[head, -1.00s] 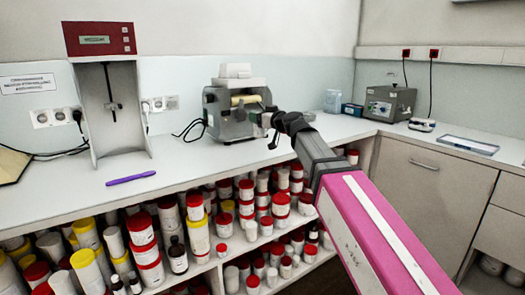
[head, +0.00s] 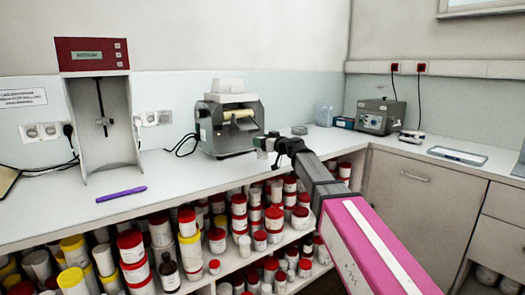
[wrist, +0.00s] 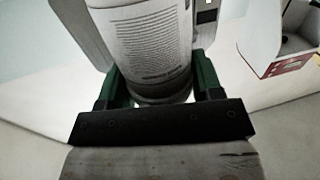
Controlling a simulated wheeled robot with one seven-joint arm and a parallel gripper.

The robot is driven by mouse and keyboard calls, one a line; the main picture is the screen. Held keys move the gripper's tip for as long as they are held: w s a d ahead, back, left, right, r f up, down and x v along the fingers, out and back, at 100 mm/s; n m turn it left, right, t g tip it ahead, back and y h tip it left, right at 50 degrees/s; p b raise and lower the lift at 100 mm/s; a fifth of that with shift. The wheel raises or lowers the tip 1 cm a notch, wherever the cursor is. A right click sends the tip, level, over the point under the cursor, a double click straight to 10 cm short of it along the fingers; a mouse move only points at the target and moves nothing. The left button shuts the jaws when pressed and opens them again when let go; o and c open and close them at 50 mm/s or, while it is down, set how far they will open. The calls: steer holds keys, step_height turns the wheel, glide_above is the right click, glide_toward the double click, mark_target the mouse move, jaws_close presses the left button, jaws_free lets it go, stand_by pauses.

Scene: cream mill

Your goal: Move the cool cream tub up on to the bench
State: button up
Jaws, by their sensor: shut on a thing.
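My gripper (wrist: 158,88) is shut on a white tub (wrist: 145,50) with a printed label. In the wrist view the tub stands between the green fingers, its upper part cut off by the frame. In the head view my gripper (head: 268,146) is at bench height, at the front right of the grey mill. The held tub is too small and covered there to make out clearly. The pale bench (head: 175,180) runs along the wall under the mill. I cannot tell whether the tub touches it.
The grey roller mill (head: 229,125) stands just behind my gripper. A mixer with a red top (head: 92,55) and a purple pen (head: 121,194) are further left. Shelves below the bench hold several red- and yellow-lidded tubs (head: 131,245).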

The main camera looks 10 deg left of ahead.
steer(key=shift+f, duration=1.9)
steer(key=o, duration=1)
steer(key=shift+f, duration=0.1)
steer(key=shift+c, duration=0.2)
